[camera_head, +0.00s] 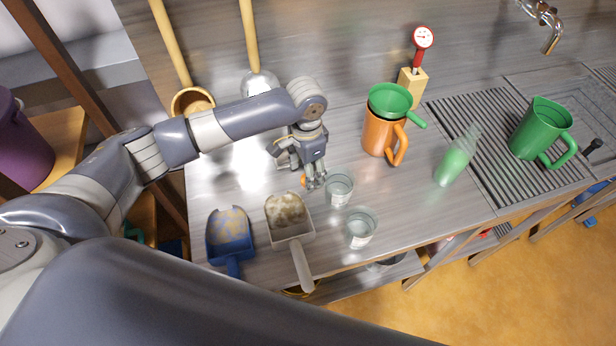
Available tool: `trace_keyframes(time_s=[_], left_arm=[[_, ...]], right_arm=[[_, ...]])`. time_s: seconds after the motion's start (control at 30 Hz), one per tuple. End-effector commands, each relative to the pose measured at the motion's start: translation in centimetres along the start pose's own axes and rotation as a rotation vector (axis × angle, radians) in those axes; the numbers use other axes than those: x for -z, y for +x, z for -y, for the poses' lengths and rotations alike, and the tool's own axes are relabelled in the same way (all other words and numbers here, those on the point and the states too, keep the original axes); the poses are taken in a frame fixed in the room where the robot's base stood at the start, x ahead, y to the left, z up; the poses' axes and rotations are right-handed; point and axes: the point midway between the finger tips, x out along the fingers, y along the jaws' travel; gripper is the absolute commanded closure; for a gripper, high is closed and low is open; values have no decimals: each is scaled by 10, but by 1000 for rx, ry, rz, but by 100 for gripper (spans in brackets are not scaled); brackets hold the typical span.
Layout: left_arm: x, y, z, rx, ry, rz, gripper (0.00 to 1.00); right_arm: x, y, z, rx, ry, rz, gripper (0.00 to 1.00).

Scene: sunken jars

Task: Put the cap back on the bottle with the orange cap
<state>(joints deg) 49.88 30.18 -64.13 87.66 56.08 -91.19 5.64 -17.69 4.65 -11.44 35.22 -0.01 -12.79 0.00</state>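A small orange piece (303,181), probably the orange cap, shows at the fingertips of my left gripper (314,184). The gripper points down over the worktop, just left of a clear glass jar (340,190). I cannot tell whether the fingers are closed on the orange piece or beside it. A see-through bottle with green contents (455,162) stands tilted-looking on the worktop to the right; no orange cap shows on it. My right gripper is out of view.
A second jar (360,230) stands near the front edge. Two scoops, blue (230,232) and grey (291,222), lie left of it. An orange jug (377,135) with a green funnel (390,100) stands behind. A green jug (541,128) sits on the drainer (480,125).

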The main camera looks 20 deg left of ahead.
Motion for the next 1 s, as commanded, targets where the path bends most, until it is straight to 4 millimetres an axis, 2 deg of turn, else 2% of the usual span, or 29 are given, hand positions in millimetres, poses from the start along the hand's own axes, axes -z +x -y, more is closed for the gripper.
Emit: trace_keyframes(time_s=[0.03,0.2,0.57,0.6,0.8,1.0], left_arm=[[0,5,1,-1,0,3,45],[1,25,1,0,0,1,45],[1,29,1,1,1,-1,45],[1,29,1,1,1,-1,47],[1,28,1,1,1,-1,75],[1,28,1,1,1,-1,77]], right_arm=[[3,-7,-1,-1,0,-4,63],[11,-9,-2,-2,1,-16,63],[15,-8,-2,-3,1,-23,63],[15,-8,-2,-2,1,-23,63],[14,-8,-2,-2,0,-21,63],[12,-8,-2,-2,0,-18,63]])
